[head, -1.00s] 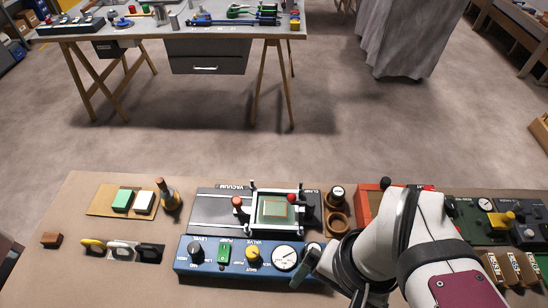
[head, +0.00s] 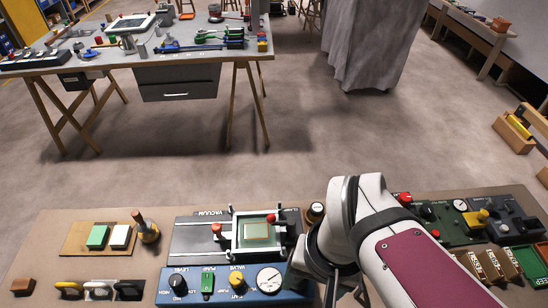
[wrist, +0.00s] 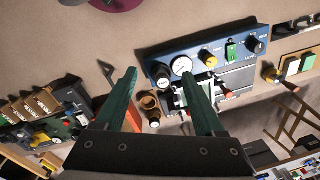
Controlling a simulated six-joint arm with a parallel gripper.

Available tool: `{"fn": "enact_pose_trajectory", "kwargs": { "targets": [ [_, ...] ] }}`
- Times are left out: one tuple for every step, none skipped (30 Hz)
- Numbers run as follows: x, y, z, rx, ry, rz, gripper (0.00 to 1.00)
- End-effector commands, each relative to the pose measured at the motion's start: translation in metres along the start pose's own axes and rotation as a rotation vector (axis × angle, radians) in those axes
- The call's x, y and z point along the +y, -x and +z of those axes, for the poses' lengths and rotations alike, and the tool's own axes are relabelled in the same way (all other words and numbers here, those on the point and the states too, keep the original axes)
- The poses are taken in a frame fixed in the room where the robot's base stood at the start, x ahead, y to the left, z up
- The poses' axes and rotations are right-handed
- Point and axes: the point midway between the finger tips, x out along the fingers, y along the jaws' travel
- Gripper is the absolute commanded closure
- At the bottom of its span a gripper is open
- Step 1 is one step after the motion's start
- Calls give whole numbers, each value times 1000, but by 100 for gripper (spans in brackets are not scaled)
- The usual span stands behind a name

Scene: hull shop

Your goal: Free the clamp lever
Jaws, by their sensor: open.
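A partly covered label is by the right one; I cannot tell which is the clamp lever. My gripper (head: 345,292) is open and empty, right of the panel in the head view. In the wrist view its green fingers (wrist: 158,78) stand apart, the right one overlapping the rig; neither visibly holds a lever.
A wooden-handled tool (head: 147,228) stands at left. Green equipment (head: 445,222) lies at right.

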Motion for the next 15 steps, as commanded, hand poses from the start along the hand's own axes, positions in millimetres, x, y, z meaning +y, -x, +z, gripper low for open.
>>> {"fn": "enact_pose_trajectory", "kwargs": {
  "targets": [
    [-13,-2,-22,34,75,23,40],
    [-23,-4,-36,63,125,34,45],
    [-37,-7,-54,101,184,44,52],
    [-48,-9,-65,126,224,49,58],
    [-58,-11,-75,149,262,52,63],
    [-70,-14,-84,175,302,53,70],
    [-78,-16,-90,190,325,53,76],
    [-83,-17,-94,201,344,52,81],
    [-89,-18,-98,213,361,52,88],
    [-91,-19,-100,218,369,51,94],
    [-93,-19,-101,222,373,51,99],
    [-93,-19,-101,223,374,50,100],
    [-93,-19,-101,223,373,50,100],
    [-92,-19,-101,223,372,50,100],
    [-92,-19,-101,223,372,50,100]
  ]
}}
